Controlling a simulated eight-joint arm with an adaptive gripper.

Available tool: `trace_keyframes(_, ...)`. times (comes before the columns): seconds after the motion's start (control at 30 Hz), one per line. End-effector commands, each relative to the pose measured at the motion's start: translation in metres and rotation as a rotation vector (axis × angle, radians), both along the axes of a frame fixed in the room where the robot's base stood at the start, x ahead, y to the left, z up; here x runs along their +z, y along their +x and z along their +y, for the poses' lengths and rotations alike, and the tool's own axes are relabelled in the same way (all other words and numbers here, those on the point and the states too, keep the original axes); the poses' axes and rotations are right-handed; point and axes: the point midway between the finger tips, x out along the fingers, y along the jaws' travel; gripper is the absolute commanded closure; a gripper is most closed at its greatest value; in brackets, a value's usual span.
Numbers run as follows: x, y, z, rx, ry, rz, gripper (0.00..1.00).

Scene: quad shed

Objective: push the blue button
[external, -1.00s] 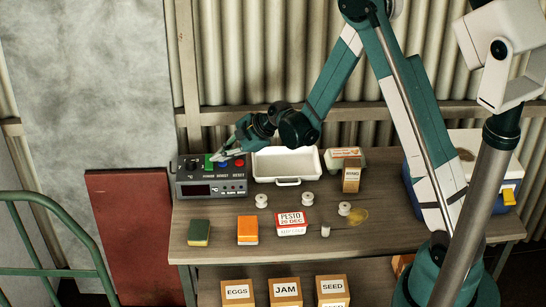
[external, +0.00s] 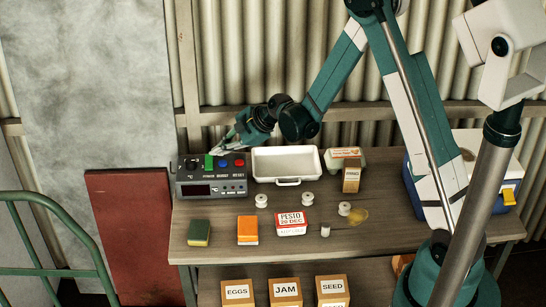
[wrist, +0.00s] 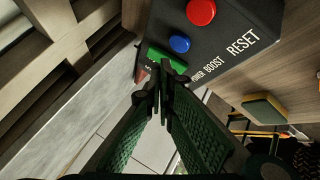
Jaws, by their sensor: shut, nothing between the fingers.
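The blue button (external: 223,163) is on the top of a dark control box (external: 212,190) at the left of the bench, between a green rocker switch (external: 209,161) and a red button (external: 240,162). In the wrist view the blue button (wrist: 180,43) shows as a round cap, above and right of my fingertips. My gripper (external: 214,150) is shut and empty, just behind and above the box's rear edge. In the wrist view its tips (wrist: 162,88) lie nearest the green switch (wrist: 167,60), apart from the blue button in the picture.
A white tray (external: 288,181) stands right of the box. The corrugated wall is close behind.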

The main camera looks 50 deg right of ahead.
Motion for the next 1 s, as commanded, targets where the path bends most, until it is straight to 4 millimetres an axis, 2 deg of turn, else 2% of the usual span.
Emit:
trace_keyframes(0.5, 0.037, 0.000, 0.000, 0.000, 0.000, 0.000, 1.00)
trace_keyframes(1.0, 0.041, 0.000, 0.000, 0.000, 0.000, 0.000, 1.00)
